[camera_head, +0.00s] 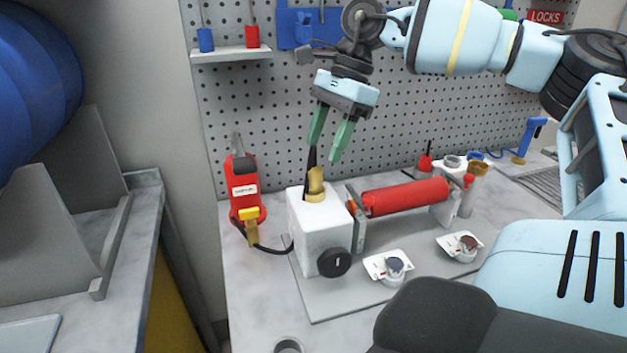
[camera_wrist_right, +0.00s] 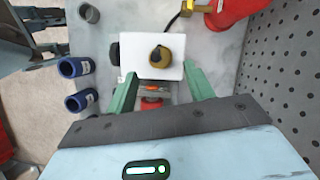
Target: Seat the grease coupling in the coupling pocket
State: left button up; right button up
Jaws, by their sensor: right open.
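A brass coupling-like piece (camera_head: 316,186) stands upright on top of the white block (camera_head: 312,225), beside a thin black part. In the right wrist view the brass piece (camera_wrist_right: 160,56) is seen from above, with a dark round top, on the white block (camera_wrist_right: 135,62). I cannot tell how deep it sits, and no pocket opening shows. My right gripper (camera_head: 327,149) is open and empty above the block, its green fingers pointing down, apart from the brass piece. In the wrist view the brass piece shows beyond and between the fingertips (camera_wrist_right: 161,88). My left gripper is not in view.
A red roller (camera_head: 405,197) lies right of the block. A red device (camera_head: 243,190) with a yellow part and black cable is at left. A grey pegboard (camera_head: 270,110) rises behind. The bench's front left is mostly clear.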

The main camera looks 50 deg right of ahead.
aim_at(312, 167)
jog(key=shift+a+p+x, duration=0.2)
jog(key=shift+p+x, duration=0.05)
jog(key=shift+x, duration=1.15)
jog(key=shift+a+p+x, duration=0.15)
jog(key=shift+p+x, duration=0.1)
jog(key=shift+x, duration=1.15)
jog(key=shift+r, duration=0.15)
grip_shut()
jog(key=shift+w, duration=0.1)
jog(key=shift+r, duration=0.2)
jog(key=shift+r, duration=0.6)
notch_tip(312, 167, up, 2)
jog(key=shift+b, duration=0.45)
jog(key=s+a+r, duration=0.1)
jog(key=s+a, duration=0.1)
jog(key=s, duration=1.4)
jog(key=shift+a+r, duration=0.2)
